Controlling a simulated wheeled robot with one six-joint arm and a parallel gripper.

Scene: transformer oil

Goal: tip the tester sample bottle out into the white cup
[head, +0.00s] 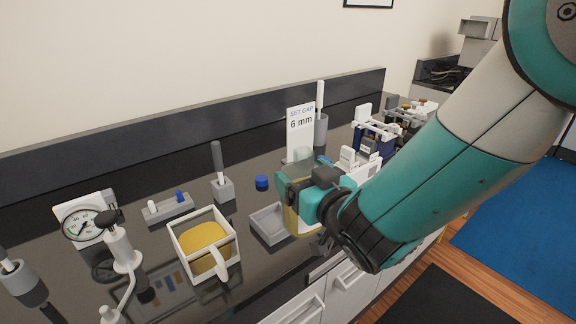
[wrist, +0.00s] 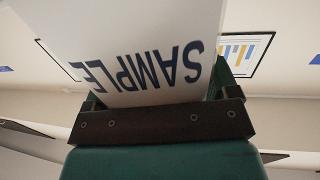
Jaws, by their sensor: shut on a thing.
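My gripper (head: 300,195) is shut on the sample bottle (head: 291,222), whose yellow lower part shows below the teal fingers in the head view. The fingers hide much of the bottle. In the wrist view its white label (wrist: 140,65) reads SAMPLE, upside down in the picture. The bottle is held above the counter, just right of a grey tray, and looks about upright. The white cup (head: 231,246) is square, with a handle toward the front. It stands on the counter left of my gripper, apart from it, with yellow oil in it.
A grey tray (head: 262,236) lies between cup and gripper. A blue cap (head: 262,183), a grey holder (head: 223,190) and a "6 mm" sign (head: 300,132) stand behind. A gauge (head: 82,224) and valve (head: 121,250) are left of the cup. A tester (head: 372,140) is at right.

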